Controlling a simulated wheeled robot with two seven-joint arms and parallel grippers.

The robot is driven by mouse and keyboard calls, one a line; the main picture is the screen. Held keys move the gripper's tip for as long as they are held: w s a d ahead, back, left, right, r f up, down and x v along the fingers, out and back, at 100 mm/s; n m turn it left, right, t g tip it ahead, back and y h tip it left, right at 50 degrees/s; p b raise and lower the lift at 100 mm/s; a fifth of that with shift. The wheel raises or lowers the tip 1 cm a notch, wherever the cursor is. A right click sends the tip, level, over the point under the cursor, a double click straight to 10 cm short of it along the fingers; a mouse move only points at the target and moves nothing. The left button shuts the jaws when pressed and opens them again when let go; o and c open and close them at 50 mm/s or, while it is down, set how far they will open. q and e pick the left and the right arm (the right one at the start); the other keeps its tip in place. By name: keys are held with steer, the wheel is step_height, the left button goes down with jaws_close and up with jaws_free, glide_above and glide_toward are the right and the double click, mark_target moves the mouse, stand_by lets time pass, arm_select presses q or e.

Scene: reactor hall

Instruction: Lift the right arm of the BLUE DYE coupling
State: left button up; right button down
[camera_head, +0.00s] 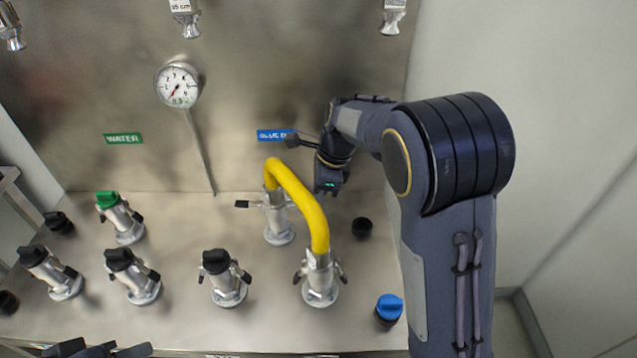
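The BLUE DYE label (272,134) is on the back panel. Below it stands a silver coupling (278,230) with one end of a curved yellow hose (300,198) on it. Its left arm (242,204) sticks out level to the left. Its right arm is not clearly visible beside the hose. My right gripper (328,186) points down just right of the hose's top, behind the coupling's right side; its fingertips are too small and dark to read. My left gripper (97,350) is partly in view at the bottom left edge; its opening is unclear.
The hose's other end sits on a front coupling (319,282) with two dark arms. Several capped couplings stand left, one with a green cap (107,199). A blue cap (389,308) and a black cap (362,228) lie right. A gauge (178,85) hangs behind.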

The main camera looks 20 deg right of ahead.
steer(key=shift+r, duration=0.15)
steer(key=c, duration=1.3)
jaws_free()
steer(key=v, duration=0.4)
steer(key=p+v, duration=0.1)
steer(key=v, duration=0.2)
steer(key=shift+a+r, duration=0.1)
steer(key=shift+r, duration=0.35)
